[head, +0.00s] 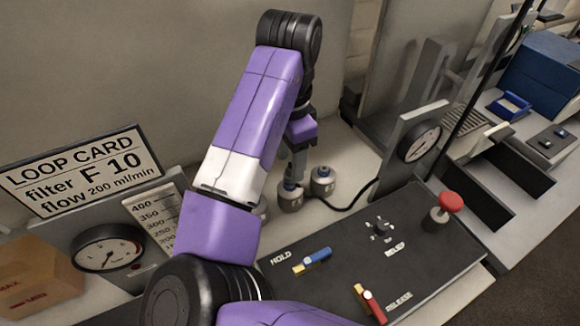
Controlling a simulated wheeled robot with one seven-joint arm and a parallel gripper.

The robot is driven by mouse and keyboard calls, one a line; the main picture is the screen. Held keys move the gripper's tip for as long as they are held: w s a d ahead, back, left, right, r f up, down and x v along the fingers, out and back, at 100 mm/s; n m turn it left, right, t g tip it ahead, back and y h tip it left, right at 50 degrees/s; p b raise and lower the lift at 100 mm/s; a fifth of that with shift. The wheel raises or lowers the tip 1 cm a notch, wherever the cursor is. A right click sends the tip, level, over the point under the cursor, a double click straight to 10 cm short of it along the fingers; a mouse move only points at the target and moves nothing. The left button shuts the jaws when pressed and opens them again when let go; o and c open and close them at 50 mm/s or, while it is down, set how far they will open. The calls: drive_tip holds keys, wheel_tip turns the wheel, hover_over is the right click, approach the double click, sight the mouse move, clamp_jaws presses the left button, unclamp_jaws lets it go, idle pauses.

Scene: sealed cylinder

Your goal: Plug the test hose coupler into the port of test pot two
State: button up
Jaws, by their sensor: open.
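Small grey metal pots stand on the pale bench behind the black control panel. One (290,200) is directly below my gripper, one (322,185) is just right of it, and a third (261,209) is partly hidden by my arm. The two clear ones have dark blue-grey tops. My gripper (296,172) points down just above the middle pot, with its jaws open; the fingertips are small and partly merge with the pot's top. A black hose (355,200) runs from near the pots to the right gauge. I cannot make out its coupler or any pot numbers.
The black panel (420,243) carries a blue lever (312,261), a red lever (371,304), a knob and a red mushroom button (450,202). An upright gauge (421,140) stands right of the pots. A loop card (85,172), a left gauge (105,252) and a cardboard box (35,283) are left.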

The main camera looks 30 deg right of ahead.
drive_tip(key=shift+r, duration=2.3)
drive_tip(key=shift+s, duration=0.1)
